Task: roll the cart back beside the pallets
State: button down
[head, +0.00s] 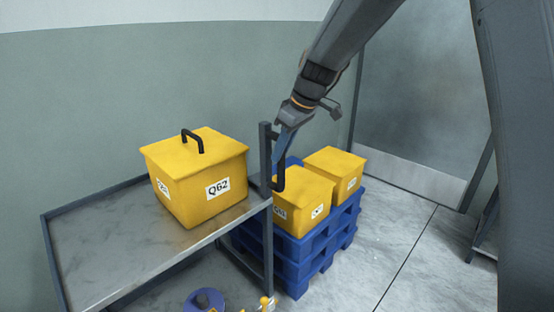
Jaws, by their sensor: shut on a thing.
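The cart (110,240) is a grey metal trolley with a raised rim, at the left and centre of the head view. A yellow lidded box marked Q62 (185,190) stands upright on its top shelf. The cart's dark upright handle (279,180) is at its right end. My gripper (281,153) reaches down from above and is shut on this handle; its fingertips are partly hidden. The blue pallets (318,245) are stacked just behind and right of the cart's handle end, and the cart's post overlaps them in view.
Two yellow boxes, one nearer (303,200) and one farther (335,172), sit on the pallets. A grey door (420,100) is behind at the right. Pale floor (400,255) is clear right of the pallets. A blue round object (203,301) shows low at the bottom edge.

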jog(key=shift+w+d+r, duration=0.15)
jog(key=shift+w+d, duration=0.9)
jog(key=shift+w, duration=0.25)
jog(key=c, duration=1.6)
grip_release()
jog(key=shift+w+d, duration=0.1)
jog(key=shift+d, duration=0.05)
jog(key=v, duration=0.7)
jog(key=shift+r+b, duration=0.3)
jog(key=shift+b, duration=0.05)
jog(key=s+d+f+m+h+p, duration=0.1)
jog(key=s+d+f+m+p, duration=0.1)
jog(key=s, duration=0.9)
jog(key=s+d+f+m+g+h+p, duration=0.1)
jog(key=s+d+f+m+p, duration=0.1)
jog(key=s+d+f+m, duration=0.3)
jog(key=s+d+f+m+g+h+p, duration=0.1)
jog(key=s+d+f+m+p, duration=0.2)
jog(key=s+d, duration=0.6)
jog(key=shift+s+f+m+h, duration=0.2)
jog(key=shift+s+m, duration=0.15)
jog(key=shift+s, duration=1.05)
jog(key=shift+s+f+m+h, duration=0.15)
jog(key=shift+s+m, duration=0.15)
jog(key=shift+s, duration=1.1)
jog(key=shift+s+f+m+h, duration=0.1)
jog(key=shift+s+f+m, duration=0.2)
jog(key=shift+s, duration=1.1)
